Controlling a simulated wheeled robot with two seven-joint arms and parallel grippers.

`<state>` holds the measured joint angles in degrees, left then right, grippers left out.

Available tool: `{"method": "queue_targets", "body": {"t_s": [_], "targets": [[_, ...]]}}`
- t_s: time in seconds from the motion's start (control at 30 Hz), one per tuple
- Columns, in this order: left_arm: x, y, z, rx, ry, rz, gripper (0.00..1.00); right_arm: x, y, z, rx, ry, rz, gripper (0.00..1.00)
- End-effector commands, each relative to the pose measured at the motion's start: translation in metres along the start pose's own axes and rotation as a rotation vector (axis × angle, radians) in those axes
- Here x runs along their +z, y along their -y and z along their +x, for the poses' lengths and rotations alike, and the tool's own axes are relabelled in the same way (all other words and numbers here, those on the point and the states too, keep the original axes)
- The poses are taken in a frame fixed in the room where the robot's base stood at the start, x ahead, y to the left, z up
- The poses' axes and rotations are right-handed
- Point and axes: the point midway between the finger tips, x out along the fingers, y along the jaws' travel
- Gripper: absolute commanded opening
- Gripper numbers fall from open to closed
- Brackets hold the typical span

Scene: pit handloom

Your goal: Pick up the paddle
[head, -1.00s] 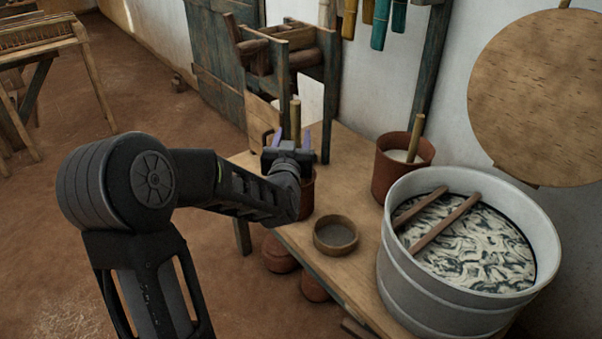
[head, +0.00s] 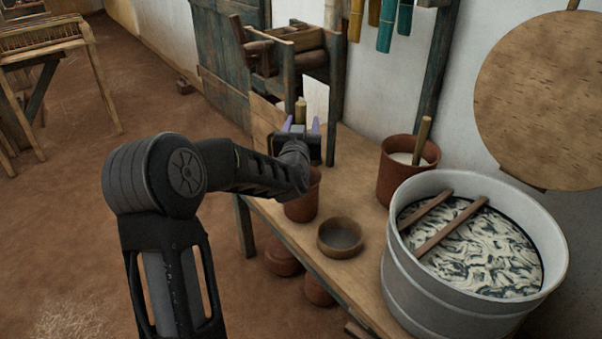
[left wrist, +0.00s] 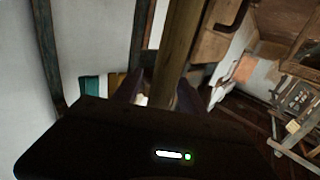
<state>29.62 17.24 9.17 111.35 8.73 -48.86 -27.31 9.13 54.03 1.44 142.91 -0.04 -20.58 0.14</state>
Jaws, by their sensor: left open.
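A wooden handle, apparently the paddle's (head: 300,108), stands upright behind my left gripper (head: 301,125) in the head view. A brown clay pot (head: 304,203) is below it; my gripper and wrist hide the handle's lower part. In the left wrist view the wooden shaft (left wrist: 178,48) runs between the spread fingers of my left gripper (left wrist: 160,88). My left gripper is open, with the shaft between or just beyond its fingertips; contact is not clear. My right gripper is not in view.
On the wooden bench (head: 364,170) are a small round bowl (head: 340,240), a clay pot with white contents and a stick (head: 400,178), and a large metal tub (head: 440,290) with two sticks across it. Yarn hanks (head: 386,25) hang behind.

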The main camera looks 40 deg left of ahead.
Motion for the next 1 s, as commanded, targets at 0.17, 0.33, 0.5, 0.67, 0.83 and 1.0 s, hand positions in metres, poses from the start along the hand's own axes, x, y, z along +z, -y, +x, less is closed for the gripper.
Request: {"method": "queue_targets", "body": {"t_s": [0.17, 0.33, 0.5, 0.67, 0.83, 1.0], "targets": [[-0.0002, -0.0001, 0.0029, 0.0, 0.0, 0.0, 0.49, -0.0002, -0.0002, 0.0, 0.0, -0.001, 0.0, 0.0], [-0.0001, -0.0001, 0.0026, 0.0, 0.0, 0.0, 0.49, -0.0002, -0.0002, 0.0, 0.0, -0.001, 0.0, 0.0], [-0.0001, 0.0, 0.0025, 0.0, 0.0, 0.0, 0.49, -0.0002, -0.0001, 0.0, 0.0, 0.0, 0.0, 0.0], [-0.0001, 0.0, 0.0025, 0.0, 0.0, 0.0, 0.46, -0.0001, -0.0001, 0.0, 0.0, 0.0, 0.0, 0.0], [-0.0001, 0.0, 0.0025, 0.0, 0.0, 0.0, 0.32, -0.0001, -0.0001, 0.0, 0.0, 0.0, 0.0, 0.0], [-0.0001, 0.0, 0.0025, 0.0, 0.0, 0.0, 0.18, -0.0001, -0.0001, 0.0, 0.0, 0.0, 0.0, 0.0]]}}
